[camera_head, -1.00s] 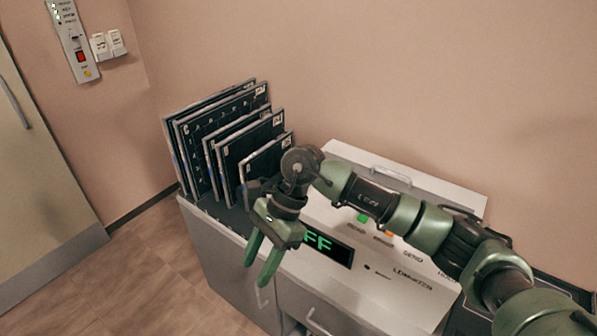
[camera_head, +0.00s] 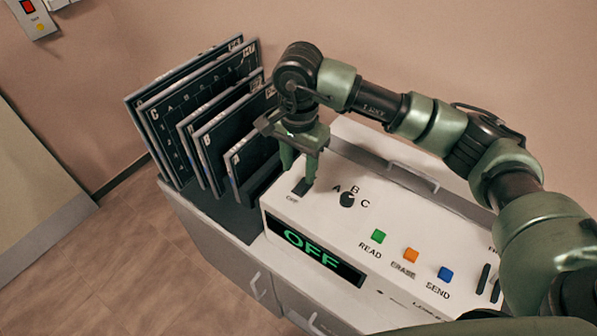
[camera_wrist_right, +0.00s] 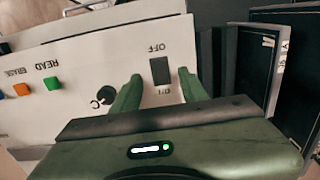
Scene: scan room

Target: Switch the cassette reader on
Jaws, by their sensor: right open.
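The cassette reader (camera_head: 335,215) is a white console on a cabinet. Its front display (camera_head: 312,257) reads OFF in green letters. A dark rocker switch (camera_head: 302,186) sits at the left end of its top panel; in the right wrist view this switch (camera_wrist_right: 160,70) has OFF and ON printed at its two ends. My right gripper (camera_head: 299,172) points down over the switch, open and empty. In the right wrist view its two fingertips (camera_wrist_right: 159,77) lie on either side of the switch; I cannot tell whether they touch the panel. My left gripper is out of view.
Several dark cassettes (camera_head: 197,110) stand in a rack just left of the reader. A selector knob (camera_head: 347,200) and green (camera_head: 378,236), orange (camera_head: 411,255) and blue (camera_head: 445,273) buttons lie to the right of the switch. The wall is close behind.

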